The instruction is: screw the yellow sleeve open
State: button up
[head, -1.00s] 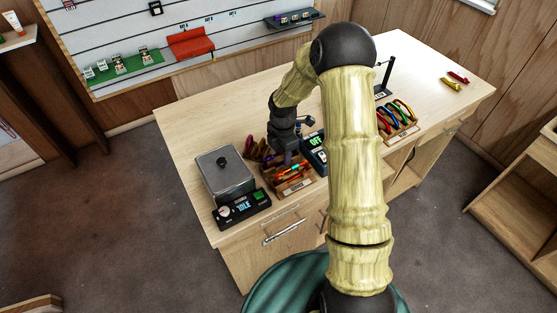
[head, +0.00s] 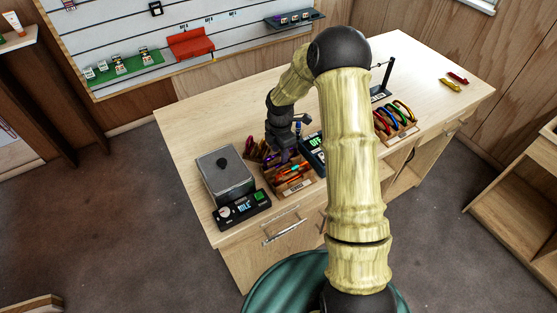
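My gripper (head: 284,153) points down over the back of a wooden tray (head: 297,191) of orange and dark carabiners near the front of the bench. It is small and dark here, so I cannot tell whether it is open or shut, or whether it touches anything. No yellow sleeve can be made out for certain. A yellow carabiner-like piece (head: 450,84) lies at the far right of the bench beside a red one (head: 458,77).
A lidded grey box (head: 226,178) with an "IDLE" panel (head: 242,209) stands left of the tray. An "OFF" device (head: 314,150) stands right of it. Another tray (head: 401,133) holds several coloured carabiners, near a black stand (head: 384,80). The bench's back left is clear.

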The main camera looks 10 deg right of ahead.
jog(key=shift+w+a, duration=0.15)
jog(key=shift+w, duration=0.25)
jog(key=shift+r, duration=0.2)
jog(key=shift+r+p, duration=1.2)
jog(key=shift+r, duration=0.05)
jog(key=shift+s+d, duration=0.2)
jog(key=shift+s, duration=0.35)
jog(key=shift+s+d, duration=0.15)
jog(key=shift+s, duration=0.4)
jog(key=shift+f, duration=0.15)
